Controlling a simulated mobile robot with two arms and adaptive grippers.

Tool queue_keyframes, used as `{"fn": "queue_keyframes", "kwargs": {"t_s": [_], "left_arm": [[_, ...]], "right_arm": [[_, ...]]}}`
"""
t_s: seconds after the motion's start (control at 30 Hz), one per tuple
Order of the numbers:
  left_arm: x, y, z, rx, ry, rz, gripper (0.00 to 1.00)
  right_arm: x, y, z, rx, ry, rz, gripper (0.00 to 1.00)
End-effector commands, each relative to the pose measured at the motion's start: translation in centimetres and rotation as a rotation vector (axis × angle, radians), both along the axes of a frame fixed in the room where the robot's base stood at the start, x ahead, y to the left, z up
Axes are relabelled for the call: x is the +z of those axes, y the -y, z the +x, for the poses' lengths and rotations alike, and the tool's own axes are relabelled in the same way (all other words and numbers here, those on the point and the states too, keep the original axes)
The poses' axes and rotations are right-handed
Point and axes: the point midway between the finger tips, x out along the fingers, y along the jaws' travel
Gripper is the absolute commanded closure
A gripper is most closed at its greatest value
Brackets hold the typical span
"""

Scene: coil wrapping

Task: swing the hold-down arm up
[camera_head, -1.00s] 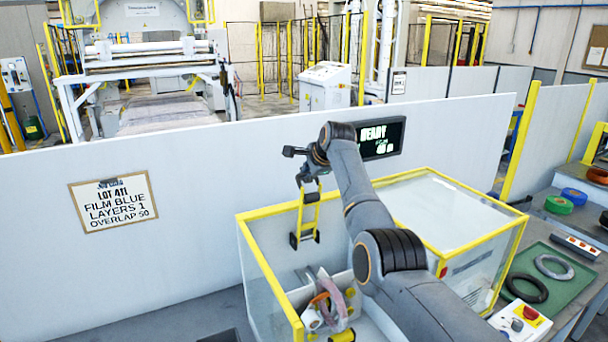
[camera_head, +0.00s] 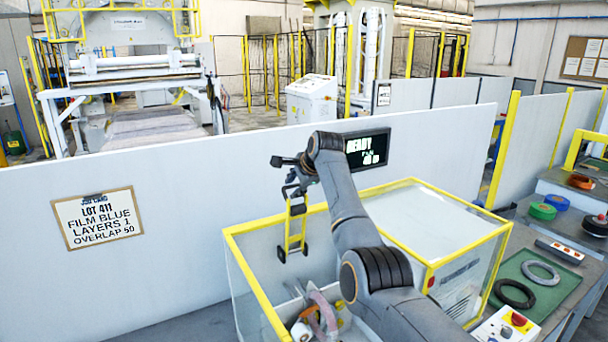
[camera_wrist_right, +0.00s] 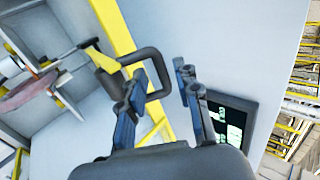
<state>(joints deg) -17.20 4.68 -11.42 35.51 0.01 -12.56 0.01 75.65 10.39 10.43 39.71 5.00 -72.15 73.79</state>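A narrow yellow piece with dark ends (camera_head: 293,236), seemingly the hold-down arm, stands upright above the back of the yellow-edged enclosure (camera_head: 262,290) in the head view. The right wrist view shows a dark loop handle (camera_wrist_right: 160,82) beside yellow parts. My right gripper (camera_head: 293,180) is at the top of the yellow piece. In the right wrist view its fingers (camera_wrist_right: 162,100) are apart, with the handle's side close to the gap between them; I cannot tell whether they touch. A pinkish ring (camera_head: 326,312) is low inside the enclosure, partly hidden by my arm. My left gripper is out of view.
A grey wall panel (camera_head: 200,200) stands behind the enclosure, with a job card (camera_head: 97,218) and a dark READY display (camera_head: 367,150). At right are a green mat (camera_head: 560,293) with two rings, a red-button box (camera_head: 507,325) and tape rolls (camera_head: 543,211).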

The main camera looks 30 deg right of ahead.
Motion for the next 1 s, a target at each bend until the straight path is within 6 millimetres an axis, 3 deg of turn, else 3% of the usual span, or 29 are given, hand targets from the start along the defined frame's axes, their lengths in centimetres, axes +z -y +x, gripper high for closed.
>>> {"fn": "queue_keyframes", "kwargs": {"t_s": [0.6,1.0], "left_arm": [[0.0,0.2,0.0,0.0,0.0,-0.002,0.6],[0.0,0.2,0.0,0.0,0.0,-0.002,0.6]], "right_arm": [[6.8,0.3,-6.7,-0.001,0.004,-0.001,0.68],[7.6,0.3,-7.7,-0.001,0.002,-0.001,0.68]]}}
